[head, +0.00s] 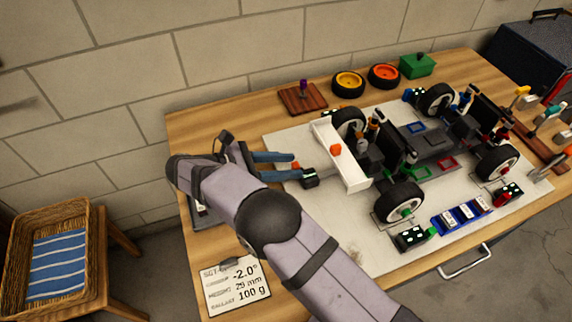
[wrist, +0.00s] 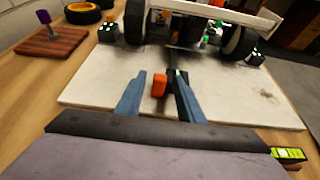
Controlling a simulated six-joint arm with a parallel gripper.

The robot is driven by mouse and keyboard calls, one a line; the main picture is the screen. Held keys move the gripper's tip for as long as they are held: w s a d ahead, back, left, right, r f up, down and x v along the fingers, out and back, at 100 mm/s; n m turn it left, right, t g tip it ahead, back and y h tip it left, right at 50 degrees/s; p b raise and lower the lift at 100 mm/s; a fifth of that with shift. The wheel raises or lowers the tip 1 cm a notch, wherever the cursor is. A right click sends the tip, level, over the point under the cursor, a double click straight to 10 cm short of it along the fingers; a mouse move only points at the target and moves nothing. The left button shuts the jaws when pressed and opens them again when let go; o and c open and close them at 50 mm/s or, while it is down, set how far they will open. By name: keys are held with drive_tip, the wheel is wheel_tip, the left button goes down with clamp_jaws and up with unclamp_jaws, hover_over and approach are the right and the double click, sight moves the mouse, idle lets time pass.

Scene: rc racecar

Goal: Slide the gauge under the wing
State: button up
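What looks like the gauge is a small dark piece with an orange block (head: 296,164) and a black box-like end (head: 310,177), lying on the white board behind the car. In the wrist view its orange block (wrist: 158,84) stands between my fingertips, with a dark bar (wrist: 180,95) along the right finger. My gripper (head: 285,168) has two blue fingers spread around the orange block, with a gap showing on the left side. Whether the right finger touches the dark bar I cannot tell. The white wing (head: 349,165) spans the car's rear, just beyond the fingertips.
The racecar (head: 430,140) stands on a white board (head: 380,250). A wooden block with a purple knob (head: 303,98), loose wheels (head: 348,83) and a green box (head: 417,66) lie behind. A card (head: 236,285) lies at the front left. A yellow-green display (wrist: 289,154) shows beside my wrist.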

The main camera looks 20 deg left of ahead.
clamp_jaws()
drive_tip(key=shift+s+a, duration=1.2)
drive_tip(key=shift+o, duration=0.9)
unclamp_jaws()
drive_tip(key=shift+s+a, duration=0.1)
drive_tip(key=shift+r, duration=0.1)
wheel_tip(320, 180, up, 10)
